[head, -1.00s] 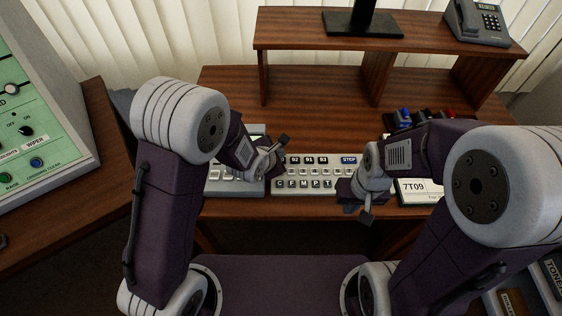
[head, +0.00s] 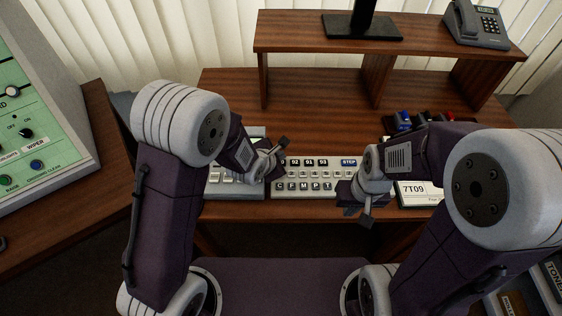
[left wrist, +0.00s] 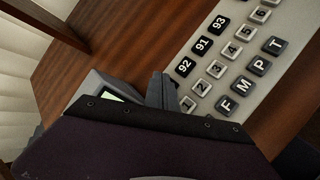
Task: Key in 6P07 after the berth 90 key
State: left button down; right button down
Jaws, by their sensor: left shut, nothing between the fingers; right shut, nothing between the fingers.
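The pale keypad (head: 330,190) lies on the desk between my grippers. Its top row has dark keys, including 92 (left wrist: 184,66), 91 (left wrist: 202,45) and 93 (left wrist: 219,24); the 90 key is not readable, at or behind my left gripper. Light number keys run below, with 6 (left wrist: 260,15) at the view's edge. The letter row shows F, M, P (left wrist: 258,66) and T. The 0 and 7 keys cannot be made out. My left gripper (head: 278,172) is shut and empty over the keypad's left end; contact cannot be told. My right gripper (head: 350,210) is shut and empty at its right front.
A blue STEP key (head: 348,162) is at the keypad's top right. A card reading 7T09 (head: 415,188) stands right of my right gripper. A unit with a display (head: 235,190) is left of the keypad. A wooden shelf (head: 300,30) with a telephone (head: 477,25) stands behind.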

pick_arm(q)
jog(key=shift+f, duration=0.15)
dwell(0.7)
jog(key=shift+f+b, duration=0.3)
jog(key=shift+b, duration=0.05)
jog(key=shift+f+b, duration=0.35)
dwell(0.5)
jog(key=shift+r, duration=0.1)
jog(key=shift+r+p, duration=0.75)
